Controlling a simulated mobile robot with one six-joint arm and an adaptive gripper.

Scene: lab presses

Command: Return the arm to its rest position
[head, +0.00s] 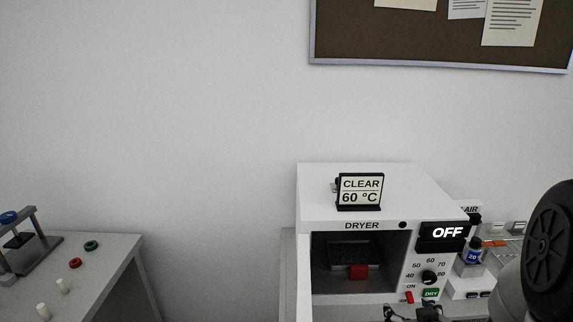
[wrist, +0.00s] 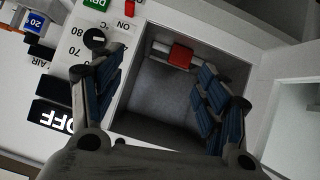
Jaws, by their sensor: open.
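My gripper (wrist: 160,68) is open and empty in the wrist view, its blue-padded fingers spread in front of the dryer's open chamber. In the head view only the tips of my gripper (head: 412,313) show at the bottom edge, below the dryer's panel. My dark arm joint stands at the right edge. The white dryer (head: 318,185) has a display (head: 443,233) that reads OFF. A tray with a red handle (head: 358,272) sits inside the chamber; the red handle (wrist: 181,55) also shows in the wrist view.
A sign (head: 360,190) reading "CLEAR 60 °C" stands on the dryer. Bottles and racks (head: 473,252) crowd its right side. At left, a table (head: 118,255) carries a small press (head: 25,245), rings and white pegs. The space between table and dryer looks open.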

